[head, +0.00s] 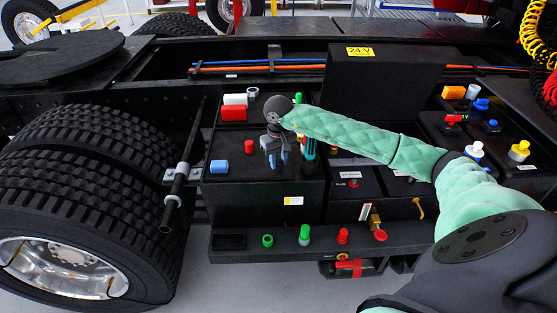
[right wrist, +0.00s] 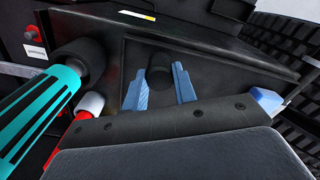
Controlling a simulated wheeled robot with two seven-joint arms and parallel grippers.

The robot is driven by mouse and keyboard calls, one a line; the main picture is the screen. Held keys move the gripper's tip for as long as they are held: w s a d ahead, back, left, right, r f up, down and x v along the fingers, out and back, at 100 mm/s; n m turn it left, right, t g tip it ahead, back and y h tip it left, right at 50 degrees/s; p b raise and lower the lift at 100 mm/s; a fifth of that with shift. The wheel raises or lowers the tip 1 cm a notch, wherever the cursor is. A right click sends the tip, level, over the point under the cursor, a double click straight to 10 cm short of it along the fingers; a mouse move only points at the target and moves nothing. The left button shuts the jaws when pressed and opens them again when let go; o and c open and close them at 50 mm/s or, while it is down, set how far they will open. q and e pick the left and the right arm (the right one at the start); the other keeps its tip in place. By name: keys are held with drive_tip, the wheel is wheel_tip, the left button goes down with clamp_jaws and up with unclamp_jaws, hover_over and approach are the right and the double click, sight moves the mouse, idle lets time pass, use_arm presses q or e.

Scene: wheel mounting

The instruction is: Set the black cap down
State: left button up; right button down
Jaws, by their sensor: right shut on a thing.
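The black cap (right wrist: 158,72) is a short dark cylinder between the two blue fingers of my right gripper (right wrist: 160,88) in the right wrist view. The gripper is shut on it. In the head view my right gripper (head: 278,158) points down over the black box top (head: 245,187), left of the teal tool. The cap is hard to make out there against the dark surface. I cannot tell whether it touches the box top. My left gripper is not in view.
A teal-and-black tool (right wrist: 45,105) stands close beside the gripper. A big tyre (head: 95,150) stands left. The front shelf (head: 285,254) holds several small caps.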

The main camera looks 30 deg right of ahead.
drive_tip(key=shift+f, duration=0.6)
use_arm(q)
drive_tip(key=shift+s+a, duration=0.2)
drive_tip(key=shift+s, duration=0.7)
use_arm(e)
drive_tip(key=shift+f, duration=0.1)
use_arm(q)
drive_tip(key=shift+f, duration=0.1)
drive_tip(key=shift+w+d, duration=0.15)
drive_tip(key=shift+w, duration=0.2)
use_arm(e)
drive_tip(key=shift+f, duration=0.15)
drive_tip(key=c, duration=1.1)
unclamp_jaws()
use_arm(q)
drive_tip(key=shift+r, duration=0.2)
